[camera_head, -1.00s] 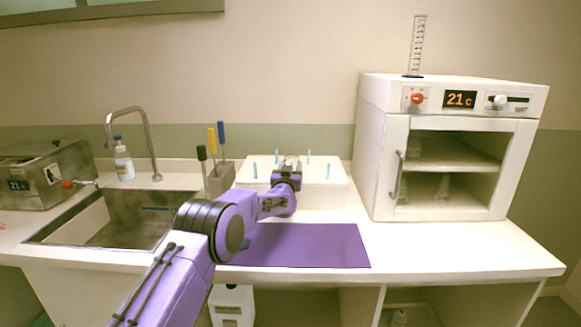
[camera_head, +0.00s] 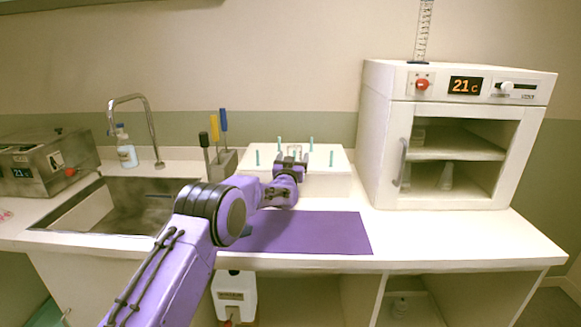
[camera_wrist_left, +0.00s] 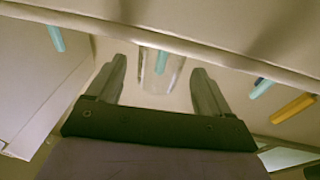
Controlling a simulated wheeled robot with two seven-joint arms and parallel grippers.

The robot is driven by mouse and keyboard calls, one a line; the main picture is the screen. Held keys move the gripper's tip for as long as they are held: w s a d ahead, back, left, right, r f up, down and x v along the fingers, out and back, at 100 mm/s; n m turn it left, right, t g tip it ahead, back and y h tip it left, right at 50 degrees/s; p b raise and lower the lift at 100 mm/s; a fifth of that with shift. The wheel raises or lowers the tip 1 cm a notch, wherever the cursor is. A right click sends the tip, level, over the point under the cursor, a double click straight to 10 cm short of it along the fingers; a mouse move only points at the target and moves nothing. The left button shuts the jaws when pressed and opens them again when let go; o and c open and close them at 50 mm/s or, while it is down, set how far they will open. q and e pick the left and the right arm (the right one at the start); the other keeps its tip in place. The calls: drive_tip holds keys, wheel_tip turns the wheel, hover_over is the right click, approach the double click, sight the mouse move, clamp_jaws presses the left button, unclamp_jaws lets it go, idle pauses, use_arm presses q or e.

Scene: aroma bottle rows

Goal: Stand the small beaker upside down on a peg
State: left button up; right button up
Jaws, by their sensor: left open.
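The white peg rack (camera_head: 328,181) with several teal pegs stands at the back of the counter. My left gripper (camera_head: 290,160) is at its front edge, with its jaws apart. In the left wrist view, a clear glass beaker (camera_wrist_left: 172,77) is between the open fingers (camera_wrist_left: 163,80), with a gap on both sides. A teal peg (camera_wrist_left: 160,61) shows through the glass, so the beaker appears to stand over it. My right gripper is not in view.
A brush holder (camera_head: 222,162) stands just left of the rack, and the sink (camera_head: 125,203) is further left. A white oven (camera_head: 378,135) with glassware inside stands on the right.

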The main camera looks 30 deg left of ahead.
use_arm(q)
drive_tip(key=b+v, duration=0.2)
drive_tip(key=v, duration=0.7)
drive_tip(key=shift+s, duration=0.3)
drive_tip(key=shift+d, duration=0.1)
